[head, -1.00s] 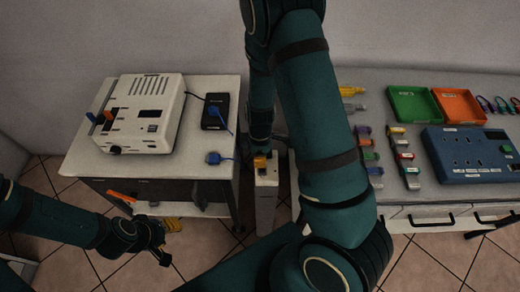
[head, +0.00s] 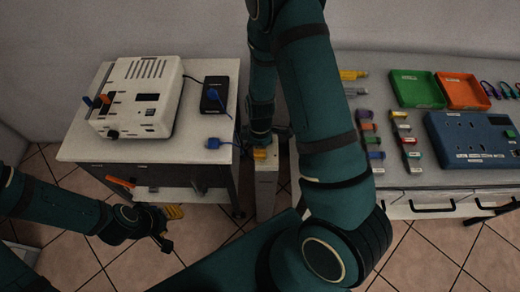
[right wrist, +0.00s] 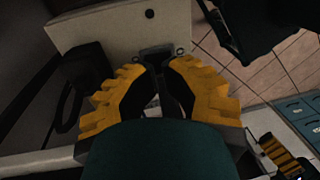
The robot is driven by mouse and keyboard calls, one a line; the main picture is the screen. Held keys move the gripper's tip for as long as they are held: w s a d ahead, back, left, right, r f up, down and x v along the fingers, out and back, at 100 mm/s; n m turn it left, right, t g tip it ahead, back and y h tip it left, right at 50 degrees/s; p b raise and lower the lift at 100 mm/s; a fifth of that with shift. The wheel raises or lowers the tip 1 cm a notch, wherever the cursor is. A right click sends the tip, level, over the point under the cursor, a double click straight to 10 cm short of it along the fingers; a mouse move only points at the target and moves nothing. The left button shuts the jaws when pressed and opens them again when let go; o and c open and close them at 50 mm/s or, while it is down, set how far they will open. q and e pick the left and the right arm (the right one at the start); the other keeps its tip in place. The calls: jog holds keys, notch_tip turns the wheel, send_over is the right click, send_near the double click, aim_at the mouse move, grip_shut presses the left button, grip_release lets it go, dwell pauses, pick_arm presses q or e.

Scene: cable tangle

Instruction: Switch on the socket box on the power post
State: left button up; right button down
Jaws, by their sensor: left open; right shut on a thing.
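The pale power post (head: 266,192) stands in the gap between the two benches. My right gripper (head: 260,153) is at its top, pointing down, and hides much of it. In the right wrist view, the yellow fingers of my right gripper (right wrist: 160,62) close together at a small dark grey socket box (right wrist: 154,51) on the pale post face (right wrist: 115,30). The fingers cover the switch, so its position cannot be seen. My left gripper (head: 168,228) is open and empty, low in front of the left bench, away from the post.
The right bench (head: 375,195) holds a green tray (head: 415,88), an orange tray (head: 462,91) and a blue socket panel (head: 470,140). Tiled floor is clear in front.

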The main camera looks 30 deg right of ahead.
jog(key=shift+s+a+f, duration=0.2)
jog(key=shift+s, duration=0.3)
jog(key=shift+f, duration=0.1)
dwell(0.4)
jog(key=shift+s+a, duration=0.15)
jog(key=shift+s+a+r, duration=0.25)
jog(key=shift+s+a, duration=0.1)
jog(key=shift+s, duration=0.15)
jog(key=r+p, duration=0.1)
jog(key=r, duration=0.1)
jog(key=w+r+p, duration=0.1)
jog(key=r+p, duration=0.1)
jog(key=shift+w+d+r, duration=0.1)
jog(key=shift+d+r, duration=0.1)
notch_tip(320, 180, up, 10)
jog(key=w+d+p, duration=0.1)
jog(key=p, duration=0.1)
jog(key=shift+w+f, duration=0.15)
jog(key=shift+w, duration=0.15)
